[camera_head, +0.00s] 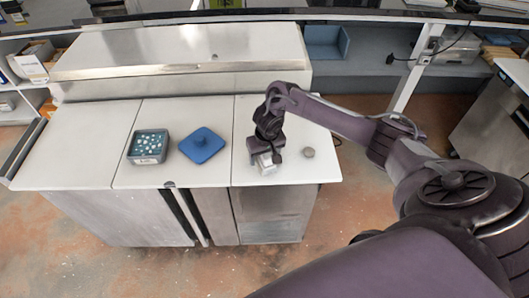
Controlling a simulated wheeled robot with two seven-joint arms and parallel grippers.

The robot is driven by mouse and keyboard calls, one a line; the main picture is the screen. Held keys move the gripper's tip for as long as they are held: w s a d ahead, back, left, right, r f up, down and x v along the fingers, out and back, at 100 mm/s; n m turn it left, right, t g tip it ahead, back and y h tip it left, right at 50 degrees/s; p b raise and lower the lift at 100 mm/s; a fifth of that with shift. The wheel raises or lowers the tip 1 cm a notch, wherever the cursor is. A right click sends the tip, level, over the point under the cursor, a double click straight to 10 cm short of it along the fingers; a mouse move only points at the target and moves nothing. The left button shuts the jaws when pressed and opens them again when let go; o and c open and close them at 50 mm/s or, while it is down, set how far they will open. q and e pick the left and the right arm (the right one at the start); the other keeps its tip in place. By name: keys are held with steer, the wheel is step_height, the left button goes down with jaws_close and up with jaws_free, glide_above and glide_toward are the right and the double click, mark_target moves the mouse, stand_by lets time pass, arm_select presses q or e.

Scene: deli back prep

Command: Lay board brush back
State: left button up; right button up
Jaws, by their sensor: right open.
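My right gripper (265,160) reaches down over the right section of the white counter and is open. A pale grey, blocky shape shows at its fingertips; I cannot tell whether it is only the fingers or also a thing between or behind them. I cannot make out a board brush for certain. A small grey round thing (308,153) lies on the counter just right of the gripper, apart from it. A blue square piece with a raised knob (201,145) lies on the middle section, left of the gripper. My left gripper is not in view.
A dark square tub (134,158) with pale pieces in it stands left of the blue piece. The white counter (75,160) is bare at its left. A raised steel cover (180,50) runs along the back. A blue bin (325,42) sits on a shelf behind.

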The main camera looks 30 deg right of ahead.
steer(key=shift+r, duration=0.15)
steer(key=shift+s+r+p, duration=0.15)
steer(key=shift+r+p, duration=0.25)
steer(key=shift+r, duration=0.75)
steer(key=shift+s+a+r, duration=0.1)
steer(key=shift+s+r, duration=0.1)
steer(key=shift+r, duration=1.15)
steer(key=shift+s+r, duration=0.2)
steer(key=shift+r, duration=1.1)
steer(key=shift+r, duration=0.1)
steer(key=shift+r, duration=0.25)
step_height(320, 180, up, 7)
steer(key=s, duration=0.1)
steer(key=shift+s+a, duration=0.1)
steer(key=shift+a, duration=0.1)
